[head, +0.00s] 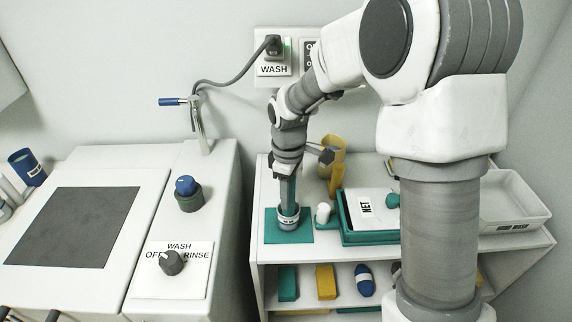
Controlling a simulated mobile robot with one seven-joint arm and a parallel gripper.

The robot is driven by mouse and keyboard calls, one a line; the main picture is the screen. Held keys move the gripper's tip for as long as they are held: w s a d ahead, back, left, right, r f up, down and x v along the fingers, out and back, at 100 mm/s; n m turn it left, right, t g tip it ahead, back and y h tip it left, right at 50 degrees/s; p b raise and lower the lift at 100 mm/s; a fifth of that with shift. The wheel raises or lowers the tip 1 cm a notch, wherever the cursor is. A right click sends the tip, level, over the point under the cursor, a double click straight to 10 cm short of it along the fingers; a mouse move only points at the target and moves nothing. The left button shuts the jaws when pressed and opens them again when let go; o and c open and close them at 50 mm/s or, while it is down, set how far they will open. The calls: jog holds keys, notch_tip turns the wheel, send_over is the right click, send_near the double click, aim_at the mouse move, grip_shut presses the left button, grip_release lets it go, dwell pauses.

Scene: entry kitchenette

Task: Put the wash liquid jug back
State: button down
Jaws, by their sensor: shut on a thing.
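The wash liquid jug, as far as I can tell, is the small teal container with a white label band (288,220). It stands about upright on, or just above, a teal square mat (272,238) at the left end of the white shelf unit's top. I cannot tell whether its base touches the mat. My gripper (287,184) points straight down over it and is shut on its upper part. The arm hides part of the jug's top, and the label is too small to read.
A white machine with a dial (171,262) and a blue-capped knob (186,187) stands left. Close right of the jug are a small white cylinder (323,213), a yellow container (333,152) and a teal tray with a NET card (368,207). A white bin (513,213) stands farther right.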

jog(key=w+p, duration=0.4)
jog(key=w, duration=1.2)
jog(key=shift+s+f+b, duration=0.2)
jog(key=shift+f+b, duration=1.05)
jog(key=shift+f, duration=0.5)
jog(key=shift+s+f+b, duration=0.15)
jog(key=shift+f+b, duration=1.1)
jog(key=shift+f, duration=0.45)
jog(key=shift+f, duration=0.2)
jog(key=c, duration=0.5)
grip_release()
jog(key=shift+s, duration=0.1)
